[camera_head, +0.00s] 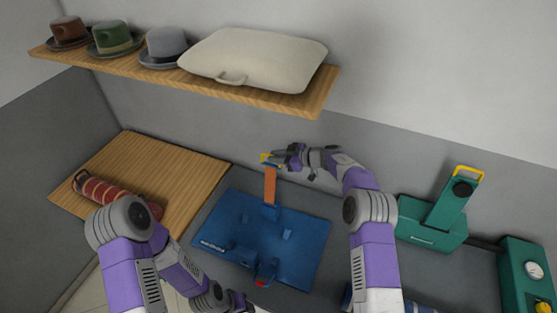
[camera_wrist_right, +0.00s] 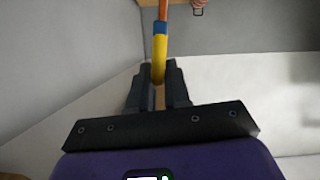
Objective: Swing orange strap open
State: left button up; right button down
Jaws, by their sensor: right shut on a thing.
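The orange strap (camera_head: 270,187) stands up from the back edge of the blue board (camera_head: 225,215). Its far end is yellow. My right gripper (camera_head: 275,158) is at that end, above and behind the board. In the right wrist view the strap (camera_wrist_right: 162,27) comes down from the top to a blue band and a yellow end (camera_wrist_right: 159,58). That yellow end sits between the fingers of my right gripper (camera_wrist_right: 158,77), which are shut on it. My left arm comes in at the lower left; its gripper is not visible.
A wooden board (camera_head: 155,165) with a red patterned roll (camera_head: 105,192) lies left. A green press (camera_head: 435,220) stands right, beside a green box with a gauge (camera_head: 525,275). A wooden shelf (camera_head: 250,98) with hats and a cream bag (camera_head: 255,58) hangs above.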

jog(key=shift+w+d+f, duration=0.15)
jog(key=shift+w+f, duration=0.15)
jog(key=shift+d, duration=0.1)
dwell(0.3)
jog(key=c, duration=1.2)
grip_release()
jog(key=shift+w+r, duration=0.1)
jog(key=shift+o, duration=0.2)
jog(key=b+v, duration=0.1)
jog(key=v, duration=0.6)
jog(key=shift+d, duration=0.25)
jog(key=shift+r, duration=0.1)
